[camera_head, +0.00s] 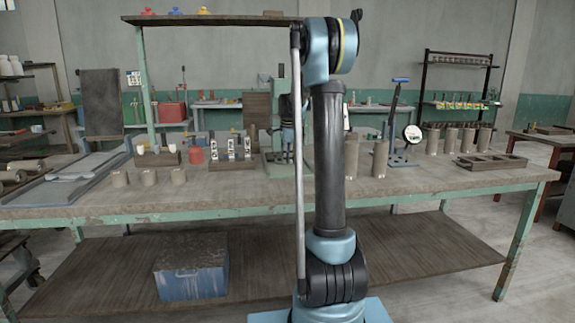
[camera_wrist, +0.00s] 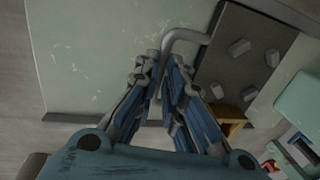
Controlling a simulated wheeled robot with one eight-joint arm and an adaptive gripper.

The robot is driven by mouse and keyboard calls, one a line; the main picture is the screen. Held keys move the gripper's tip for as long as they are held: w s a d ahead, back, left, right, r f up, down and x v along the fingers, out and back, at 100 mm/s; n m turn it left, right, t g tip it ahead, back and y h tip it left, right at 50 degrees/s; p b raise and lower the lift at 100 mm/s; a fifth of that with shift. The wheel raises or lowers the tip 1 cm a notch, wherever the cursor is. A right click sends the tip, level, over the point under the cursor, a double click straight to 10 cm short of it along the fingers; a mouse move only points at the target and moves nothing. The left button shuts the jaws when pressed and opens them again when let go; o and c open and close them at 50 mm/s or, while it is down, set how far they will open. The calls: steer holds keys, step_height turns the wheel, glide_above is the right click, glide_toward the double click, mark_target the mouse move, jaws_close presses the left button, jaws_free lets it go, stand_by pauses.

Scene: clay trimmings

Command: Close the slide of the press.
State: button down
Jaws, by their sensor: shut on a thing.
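The green press (camera_head: 279,88) stands on the workbench just left of my arm in the head view, partly hidden by it. In the wrist view, a dark grey plate (camera_wrist: 222,65) with several small blocks on it lies beside a pale green surface (camera_wrist: 95,65); it appears to be the press slide. A bent grey rod handle (camera_wrist: 188,35) reaches from the plate's edge. My gripper (camera_wrist: 161,68) has its fingers on either side of the rod and is shut on it. I cannot tell how far the slide stands open.
The workbench (camera_head: 420,183) carries clay cylinders (camera_head: 380,158), a dark compartment tray (camera_head: 490,162), a blue-handled stand with a gauge (camera_head: 412,134) and small cups (camera_head: 149,177). A blue box (camera_head: 190,280) is on the lower shelf. The bench front between cups and tray is mostly clear.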

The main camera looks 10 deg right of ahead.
steer(key=shift+w+d, duration=0.15)
steer(key=shift+w, duration=2.8)
steer(key=shift+w, duration=0.1)
steer(key=c, duration=1.7)
jaws_free()
steer(key=shift+r, duration=0.25)
steer(key=r, duration=0.3)
steer(key=s+r, duration=0.1)
steer(key=r, duration=0.3)
steer(key=s+r, duration=0.1)
steer(key=r, duration=0.3)
steer(key=shift+r, duration=0.1)
steer(key=shift+s, duration=0.1)
